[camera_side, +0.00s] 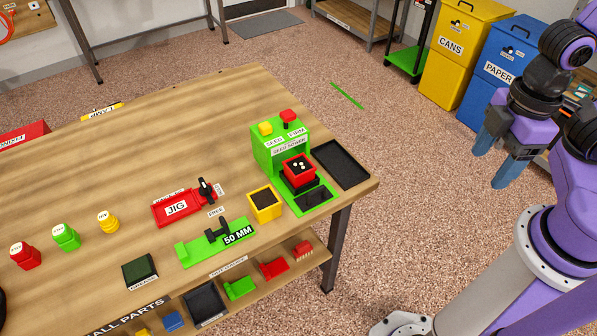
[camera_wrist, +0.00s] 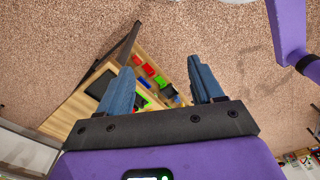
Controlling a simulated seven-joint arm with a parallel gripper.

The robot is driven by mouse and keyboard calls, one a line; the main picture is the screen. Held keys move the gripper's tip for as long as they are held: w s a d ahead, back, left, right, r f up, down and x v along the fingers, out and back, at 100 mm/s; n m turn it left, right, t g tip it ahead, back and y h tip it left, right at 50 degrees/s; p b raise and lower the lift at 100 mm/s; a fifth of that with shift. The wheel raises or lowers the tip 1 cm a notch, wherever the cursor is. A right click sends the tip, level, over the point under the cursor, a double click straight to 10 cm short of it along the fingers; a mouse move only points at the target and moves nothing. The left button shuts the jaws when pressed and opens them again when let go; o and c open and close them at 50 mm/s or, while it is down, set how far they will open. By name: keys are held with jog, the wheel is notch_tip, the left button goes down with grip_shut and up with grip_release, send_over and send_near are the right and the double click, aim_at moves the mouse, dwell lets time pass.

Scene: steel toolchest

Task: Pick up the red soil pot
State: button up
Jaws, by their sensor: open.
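The red soil pot (camera_side: 299,168) is a small square red container with dark soil and a few pale dots on top. It sits in the front opening of the green seed sower (camera_side: 268,154), on a dark block, near the right end of the bench. My gripper (camera_side: 490,168) is open and empty, up in the air to the right of the bench and well apart from the pot. In the wrist view my gripper (camera_wrist: 160,85) shows two spread blue fingers with the bench corner beyond them. I cannot make out the pot in the wrist view.
A yellow soil pot (camera_side: 264,205) stands just left of the sower, and a black tray (camera_side: 341,164) lies to its right. A red jig (camera_side: 182,205) and a green 50 mm gauge (camera_side: 214,243) lie further left. The bench (camera_side: 130,160) has clear wood behind these.

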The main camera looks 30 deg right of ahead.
jog(key=o, duration=0.3)
jog(key=w+a+f+m+y, duration=0.2)
jog(key=a+f+m, duration=0.3)
jog(key=a, duration=0.7)
jog(key=m+t+h, duration=0.2)
jog(key=m+t, duration=0.6)
jog(key=t, duration=0.6)
send_near(301, 167)
jog(key=x, duration=1)
jog(key=shift+w+a+f, duration=0.1)
jog(key=shift+w, duration=0.2)
